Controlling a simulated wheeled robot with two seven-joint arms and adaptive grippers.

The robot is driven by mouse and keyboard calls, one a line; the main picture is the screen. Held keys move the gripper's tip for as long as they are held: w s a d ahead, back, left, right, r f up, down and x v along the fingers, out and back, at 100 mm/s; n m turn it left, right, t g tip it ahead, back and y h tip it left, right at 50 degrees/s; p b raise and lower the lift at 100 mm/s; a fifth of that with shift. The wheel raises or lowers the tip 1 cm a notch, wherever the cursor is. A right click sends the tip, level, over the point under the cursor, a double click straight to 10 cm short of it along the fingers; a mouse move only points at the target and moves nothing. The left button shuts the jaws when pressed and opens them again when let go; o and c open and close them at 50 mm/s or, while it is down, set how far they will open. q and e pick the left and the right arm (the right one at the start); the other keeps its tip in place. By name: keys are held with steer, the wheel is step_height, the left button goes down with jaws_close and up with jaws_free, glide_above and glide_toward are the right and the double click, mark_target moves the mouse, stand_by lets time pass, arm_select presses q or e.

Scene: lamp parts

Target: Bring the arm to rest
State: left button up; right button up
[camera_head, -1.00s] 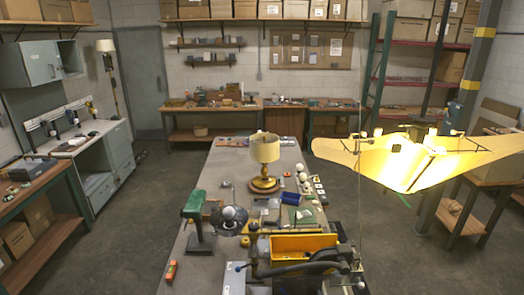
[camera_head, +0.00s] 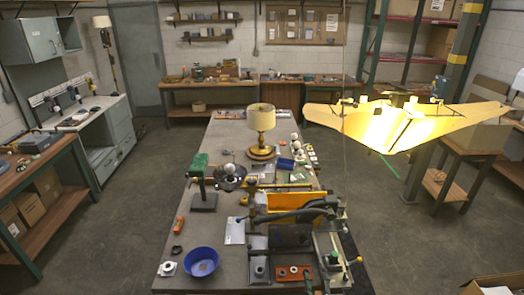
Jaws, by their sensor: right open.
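I cannot make out either of my grippers or arms in the head view. The table lamp (camera_head: 261,118) stands upright on the long workbench (camera_head: 222,143), with a cream shade and a round brass-and-wood base. A green-topped stand (camera_head: 201,185) is left of it, beside a dark round fixture with a white bulb (camera_head: 229,170). A blue bowl (camera_head: 201,262) sits near the front left of the bench. A yellow bin (camera_head: 290,203) stands at the right, with dark equipment in front of it.
A bright yellow winged shape (camera_head: 400,124) hangs at the right, above bench height. A red block (camera_head: 293,273) and metal fixtures crowd the bench's front right. An orange item (camera_head: 179,224) lies at the left edge. The grey floor (camera_head: 115,235) left of the bench is clear.

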steer(key=s+a+f+n+g+y, duration=0.1)
steer(key=s+f+n+g+y, duration=0.15)
steer(key=s+n, duration=0.6)
steer(key=s+f+n+g+y, duration=0.1)
steer(key=s+n+g+y, duration=0.25)
steer(key=s+n, duration=0.5)
steer(key=s+d+n+g+h, duration=0.45)
steer(key=s+d, duration=0.25)
steer(key=s, duration=0.6)
steer(key=s+d+n+g+h, duration=0.45)
steer(key=s+d, duration=0.35)
steer(key=s, duration=0.5)
step_height(320, 180, down, 31)
steer(key=s+a+n+y+b, duration=0.1)
steer(key=a+y+b, duration=0.1)
steer(key=b, duration=0.2)
arm_select(q)
step_height(320, 180, down, 7)
steer(key=b, duration=0.3)
arm_select(e)
steer(key=s+f+g, duration=0.2)
steer(key=s+f, duration=1.8)
steer(key=f, duration=0.2)
steer(key=shift+s+f+n, duration=0.15)
steer(key=shift+f+n, duration=0.25)
